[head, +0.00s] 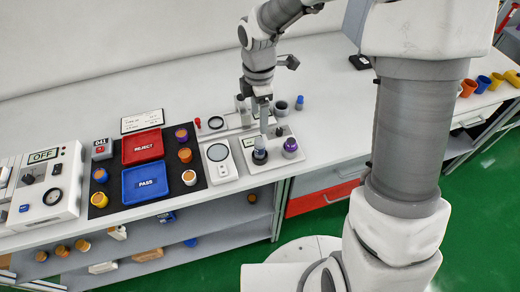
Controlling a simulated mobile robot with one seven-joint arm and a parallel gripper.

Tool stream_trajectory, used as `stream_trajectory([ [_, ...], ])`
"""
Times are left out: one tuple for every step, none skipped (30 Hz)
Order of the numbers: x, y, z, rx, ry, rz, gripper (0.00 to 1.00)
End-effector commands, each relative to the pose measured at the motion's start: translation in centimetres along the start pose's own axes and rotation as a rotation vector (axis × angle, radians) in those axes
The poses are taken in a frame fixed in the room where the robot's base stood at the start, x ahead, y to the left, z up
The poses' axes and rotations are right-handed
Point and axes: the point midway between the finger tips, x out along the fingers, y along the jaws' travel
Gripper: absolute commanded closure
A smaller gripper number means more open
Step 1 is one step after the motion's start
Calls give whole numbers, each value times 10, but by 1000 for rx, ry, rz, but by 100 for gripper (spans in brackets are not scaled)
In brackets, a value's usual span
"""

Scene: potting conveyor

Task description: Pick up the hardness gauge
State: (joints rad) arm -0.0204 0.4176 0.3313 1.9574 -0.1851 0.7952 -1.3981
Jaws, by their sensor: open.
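My gripper (262,126) points down over the right part of the bench. It is open, and its fingers are small and hard to make out here. Just below it stands a small grey-blue upright piece with a dark base (260,155), on a white board. A purple-topped piece (290,146) stands to its right on the same board. I cannot tell for certain which piece is the hardness gauge. I also cannot tell whether the fingers are around the grey-blue piece or above it. A white device with a round face (217,153) lies to the left.
A black mat (127,200) holds a red REJECT tray (143,133), a blue PASS tray (130,198) and several small pots. A white unit with an OFF display (58,205) stands far left. Coloured pots (482,84) stand far right. The bench between is mostly clear.

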Motion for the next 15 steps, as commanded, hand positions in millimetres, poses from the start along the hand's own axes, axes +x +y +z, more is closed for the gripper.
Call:
stream_trajectory([
  [14,-2,0,-1,0,-6,26],
  [21,-2,0,-1,0,-8,26],
  [29,-2,0,0,1,-6,26],
  [36,-2,-1,0,1,-6,26],
  [42,-2,0,0,0,-6,26],
  [51,-2,0,0,0,-6,26],
  [56,-2,0,0,0,-6,26],
  [62,-2,0,0,0,-5,26],
  [69,-2,0,0,0,-6,26],
  [73,-2,0,1,0,-4,26],
  [76,-2,0,1,0,-4,26],
  [80,-2,0,2,0,-4,26],
  [83,-1,0,2,0,-3,26],
  [84,-1,0,2,0,-1,26],
  [86,-1,0,2,0,-1,26],
])
